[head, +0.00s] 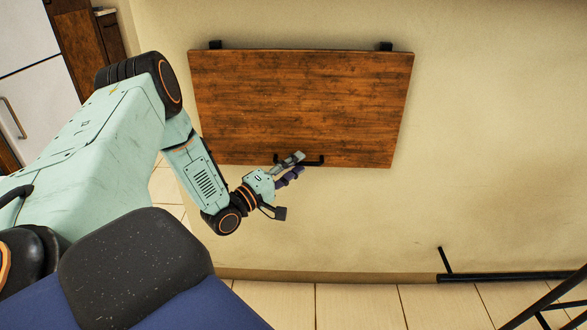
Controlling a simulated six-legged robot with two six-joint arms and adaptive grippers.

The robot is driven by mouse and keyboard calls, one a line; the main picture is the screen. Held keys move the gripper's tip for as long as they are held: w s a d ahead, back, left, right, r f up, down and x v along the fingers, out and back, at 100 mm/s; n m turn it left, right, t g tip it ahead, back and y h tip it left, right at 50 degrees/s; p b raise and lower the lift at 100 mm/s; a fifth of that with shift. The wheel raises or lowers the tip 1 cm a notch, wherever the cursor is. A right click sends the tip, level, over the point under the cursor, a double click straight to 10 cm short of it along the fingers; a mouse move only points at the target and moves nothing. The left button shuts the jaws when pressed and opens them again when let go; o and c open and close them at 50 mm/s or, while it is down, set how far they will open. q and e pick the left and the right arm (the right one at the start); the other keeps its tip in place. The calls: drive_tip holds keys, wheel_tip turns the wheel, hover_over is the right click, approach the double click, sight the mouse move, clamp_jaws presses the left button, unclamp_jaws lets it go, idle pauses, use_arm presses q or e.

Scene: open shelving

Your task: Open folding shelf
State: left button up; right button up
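The folding shelf (300,100) is a brown wooden board on the beige wall, with two black brackets (385,46) at its top edge. My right gripper is not in view.
The wall (490,130) is bare to the right of the shelf. A black metal frame (510,277) stands low at the right, above the tiled floor (350,305). A white cabinet or fridge (35,90) and wooden furniture (85,45) are at the upper left.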

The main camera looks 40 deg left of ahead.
use_arm(q)
drive_tip(key=shift+a, duration=0.1)
clamp_jaws()
idle(0.7)
